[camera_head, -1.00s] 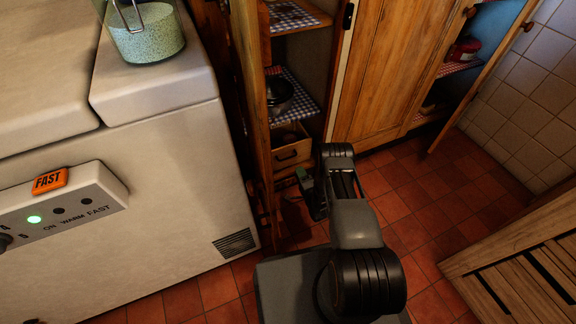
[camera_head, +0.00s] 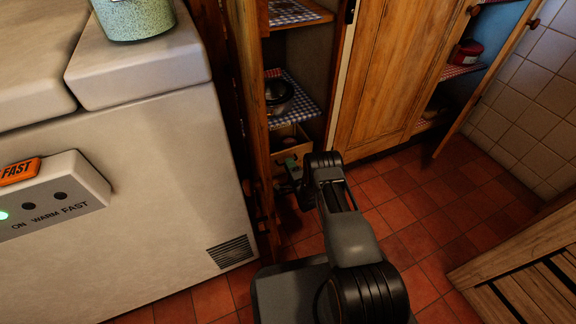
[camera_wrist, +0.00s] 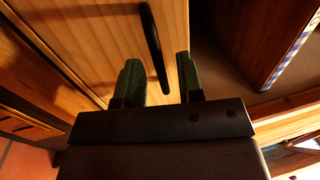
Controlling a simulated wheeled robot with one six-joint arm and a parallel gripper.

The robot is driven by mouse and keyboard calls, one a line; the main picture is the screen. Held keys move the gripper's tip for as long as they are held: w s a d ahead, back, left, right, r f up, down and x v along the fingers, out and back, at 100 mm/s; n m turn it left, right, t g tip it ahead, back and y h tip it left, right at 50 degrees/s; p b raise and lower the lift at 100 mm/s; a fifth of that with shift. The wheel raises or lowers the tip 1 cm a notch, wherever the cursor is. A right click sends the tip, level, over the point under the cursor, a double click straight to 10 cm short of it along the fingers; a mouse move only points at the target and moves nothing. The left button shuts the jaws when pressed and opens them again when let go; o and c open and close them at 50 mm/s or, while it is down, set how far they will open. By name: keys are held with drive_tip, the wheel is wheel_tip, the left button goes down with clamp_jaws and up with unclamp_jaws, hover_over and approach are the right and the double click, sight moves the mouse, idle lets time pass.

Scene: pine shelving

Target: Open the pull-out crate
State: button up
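The pull-out crate (camera_head: 287,133) is a pale wooden box low in the narrow open shelf unit. In the wrist view its front panel (camera_wrist: 95,40) fills the upper left. Its dark bar handle (camera_wrist: 153,48) runs nearly upright in that view. My gripper (camera_wrist: 158,78) is open, with its two green fingers apart on either side of the handle's lower part. A gap shows on both sides of the handle. In the head view my gripper (camera_head: 293,170) is at the crate's front, and my arm and gripper hide part of that front.
A shelf with a blue checked cloth (camera_head: 299,101) and a metal bowl (camera_head: 277,92) is above the crate. A white chest freezer (camera_head: 140,180) stands close on the left. A cupboard door (camera_head: 395,70) is on the right. Tiled floor (camera_head: 400,205) is free in front.

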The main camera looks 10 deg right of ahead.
drive_tip(key=shift+x, duration=0.85)
drive_tip(key=shift+c, duration=0.2)
clamp_jaws()
